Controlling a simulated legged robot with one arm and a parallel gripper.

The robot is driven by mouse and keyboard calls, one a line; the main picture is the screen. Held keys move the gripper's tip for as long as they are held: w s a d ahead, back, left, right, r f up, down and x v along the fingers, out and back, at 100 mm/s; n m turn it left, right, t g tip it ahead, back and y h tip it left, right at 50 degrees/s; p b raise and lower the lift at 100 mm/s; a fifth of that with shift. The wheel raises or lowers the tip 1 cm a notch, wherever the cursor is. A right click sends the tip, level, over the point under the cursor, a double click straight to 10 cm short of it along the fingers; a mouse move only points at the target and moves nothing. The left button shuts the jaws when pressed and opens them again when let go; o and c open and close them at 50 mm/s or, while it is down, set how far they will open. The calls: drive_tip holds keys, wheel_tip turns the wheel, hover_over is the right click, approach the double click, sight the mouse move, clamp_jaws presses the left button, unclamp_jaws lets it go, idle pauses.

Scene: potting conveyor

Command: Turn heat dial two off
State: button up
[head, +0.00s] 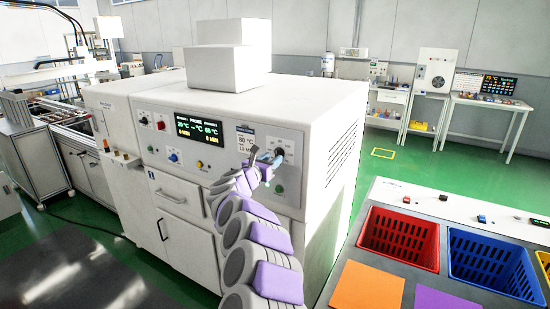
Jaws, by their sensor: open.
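The white machine (240,113) stands in the middle, with a control panel on its front. A dark round dial (279,153) sits at the panel's right end, partly hidden by my gripper; its label is too small to read, so I cannot tell whether it is heat dial two. A black knob (143,120) and a red knob (160,125) sit at the panel's left. A display (198,130) shows green and yellow readings.
A blue knob (173,157) and a yellow button (199,164) lie lower on the panel. A red basket (400,233) and a blue basket (490,262) stand in a bench at the right.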

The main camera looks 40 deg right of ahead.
sight(278, 154)
drive_tip(key=shift+w+d+r, duration=0.1)
drive_tip(key=shift+w+d, duration=0.2)
drive_tip(key=shift+d, duration=0.3)
drive_tip(key=shift+x, duration=0.8)
drive_tip(key=shift+a, duration=0.2)
clamp_jaws()
